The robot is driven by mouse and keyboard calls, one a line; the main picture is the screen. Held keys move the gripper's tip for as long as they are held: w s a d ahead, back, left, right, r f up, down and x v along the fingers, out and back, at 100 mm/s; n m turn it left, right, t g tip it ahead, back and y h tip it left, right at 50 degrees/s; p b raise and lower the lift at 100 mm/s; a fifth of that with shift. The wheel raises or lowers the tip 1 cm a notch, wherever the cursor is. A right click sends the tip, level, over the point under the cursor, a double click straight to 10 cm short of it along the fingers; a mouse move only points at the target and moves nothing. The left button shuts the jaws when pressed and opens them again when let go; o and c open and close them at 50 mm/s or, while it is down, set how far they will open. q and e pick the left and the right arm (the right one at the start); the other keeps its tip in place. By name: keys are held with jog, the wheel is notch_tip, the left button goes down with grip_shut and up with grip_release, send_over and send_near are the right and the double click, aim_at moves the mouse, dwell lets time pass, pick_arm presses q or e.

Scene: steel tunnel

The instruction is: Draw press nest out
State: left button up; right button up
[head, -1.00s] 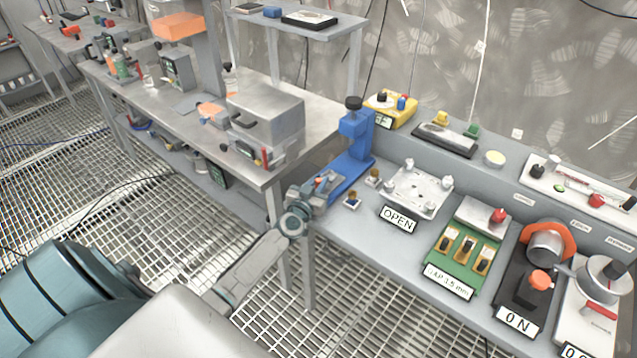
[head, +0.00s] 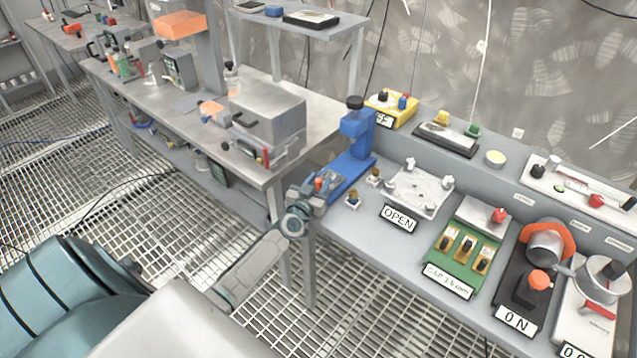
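The blue press (head: 352,160) stands at the left end of the right-hand bench, with a black knob on top. Its blue base runs forward and left to the bench's front corner. A small red piece (head: 318,183) shows at the front end of the base, apparently the nest's handle. My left gripper (head: 318,190) is at that front end, around or against the red piece. Its fingers overlap the grey parts there, so I cannot tell whether they grip. The nest itself is mostly hidden. My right gripper is out of view.
Right of the press are small brass-topped pegs (head: 353,199), a white clamp plate (head: 420,190) with an OPEN label, and a green gauge board (head: 463,255). A grey box (head: 268,115) stands on the left table. Grating floor lies below.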

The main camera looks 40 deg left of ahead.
pick_arm(q)
jog(key=s+d+p, duration=0.1)
jog(key=s+d, duration=0.1)
jog(key=s, duration=0.8)
jog(key=shift+s+p, duration=0.3)
jog(key=shift+p, duration=0.1)
